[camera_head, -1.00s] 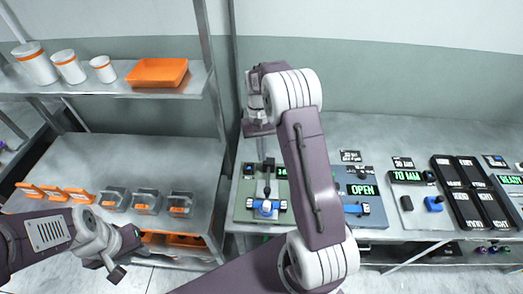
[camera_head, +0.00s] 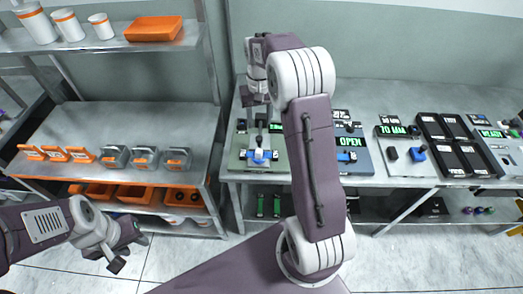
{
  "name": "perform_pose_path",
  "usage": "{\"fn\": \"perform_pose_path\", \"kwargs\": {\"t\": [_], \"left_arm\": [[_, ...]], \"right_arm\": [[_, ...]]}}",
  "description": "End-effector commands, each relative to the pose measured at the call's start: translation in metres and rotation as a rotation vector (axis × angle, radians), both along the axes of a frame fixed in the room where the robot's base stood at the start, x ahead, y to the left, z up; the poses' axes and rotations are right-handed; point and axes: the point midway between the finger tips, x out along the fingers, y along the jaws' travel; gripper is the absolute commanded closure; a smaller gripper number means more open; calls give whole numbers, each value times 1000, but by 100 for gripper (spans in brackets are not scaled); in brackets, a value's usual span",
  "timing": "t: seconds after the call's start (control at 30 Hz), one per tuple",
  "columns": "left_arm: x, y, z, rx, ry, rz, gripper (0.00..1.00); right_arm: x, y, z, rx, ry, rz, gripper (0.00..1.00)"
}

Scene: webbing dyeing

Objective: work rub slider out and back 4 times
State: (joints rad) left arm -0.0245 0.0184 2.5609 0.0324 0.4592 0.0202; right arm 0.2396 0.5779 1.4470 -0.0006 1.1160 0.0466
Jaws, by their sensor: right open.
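A green device (camera_head: 241,160) stands at the left end of the long bench. A blue-handled part (camera_head: 260,157) sits on it, below a dark upright rod. My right arm crosses the middle of the view. My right gripper (camera_head: 258,102) points down over the back of the green device, open; its fingertips are small and hard to make out. I cannot tell whether it touches the rod. No label that I can read names the rub slider. My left gripper (camera_head: 116,262) hangs low at the left, clear of the furniture; I cannot tell its jaw state.
A blue device (camera_head: 360,169) reading OPEN is partly behind my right arm. Further right are a panel with a blue knob (camera_head: 418,152) and black trays (camera_head: 455,146). A left rack holds grey clamp-like pieces (camera_head: 146,156), orange pieces (camera_head: 55,153), white jars and an orange tray (camera_head: 154,29).

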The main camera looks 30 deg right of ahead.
Motion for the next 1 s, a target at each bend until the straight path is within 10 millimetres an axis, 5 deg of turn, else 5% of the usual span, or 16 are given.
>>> {"fn": "perform_pose_path", "kwargs": {"t": [0.23,0.63,1.0], "left_arm": [[1,0,0,0,-1,0,64],[0,0,7,0,-1,0,64],[0,0,7,0,-1,0,64]], "right_arm": [[0,0,-9,1,2,-2,54],[0,0,-82,1,4,-2,54],[0,-1,-92,0,0,-2,56]]}}
